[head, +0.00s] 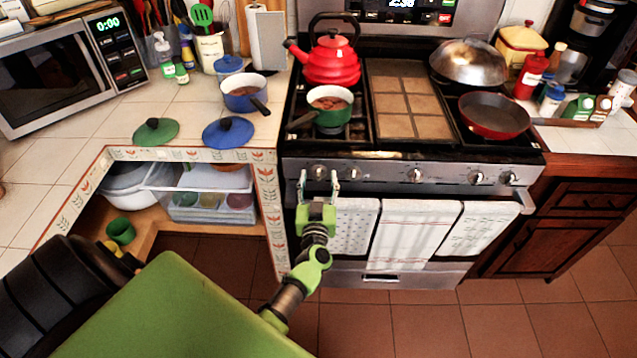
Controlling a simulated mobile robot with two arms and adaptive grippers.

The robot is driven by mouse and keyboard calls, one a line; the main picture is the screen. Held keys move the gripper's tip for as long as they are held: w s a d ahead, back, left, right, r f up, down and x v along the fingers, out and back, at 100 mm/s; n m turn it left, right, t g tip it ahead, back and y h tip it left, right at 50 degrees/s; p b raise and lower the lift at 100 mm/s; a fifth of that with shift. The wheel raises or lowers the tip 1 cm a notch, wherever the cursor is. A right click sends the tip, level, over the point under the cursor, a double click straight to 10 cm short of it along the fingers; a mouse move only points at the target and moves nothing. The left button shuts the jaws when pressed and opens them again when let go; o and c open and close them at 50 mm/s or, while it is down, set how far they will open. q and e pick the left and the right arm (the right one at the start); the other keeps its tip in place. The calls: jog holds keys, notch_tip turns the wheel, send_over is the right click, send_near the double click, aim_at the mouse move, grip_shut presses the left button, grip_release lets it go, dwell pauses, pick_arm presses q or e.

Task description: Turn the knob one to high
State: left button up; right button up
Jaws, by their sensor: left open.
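The stove (380,165) has a row of several round silver knobs along its front panel. The leftmost knob (318,172) shows at the left end of the panel. My left gripper (319,178) is open in front of the panel, with one finger on each side of this knob in the picture. I cannot tell whether the fingers touch it. The second knob (346,173) is just right of the gripper's right finger. My right gripper is not in view.
Dish towels (415,232) hang from the oven handle right of my gripper. A green pot (329,107) with food and a red kettle (332,62) stand on the left burners. A red pan (494,115) is on the right. An open shelf (180,228) lies left of the stove.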

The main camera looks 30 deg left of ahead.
pick_arm(q)
jog(key=c, duration=0.9)
jog(key=shift+c, duration=1)
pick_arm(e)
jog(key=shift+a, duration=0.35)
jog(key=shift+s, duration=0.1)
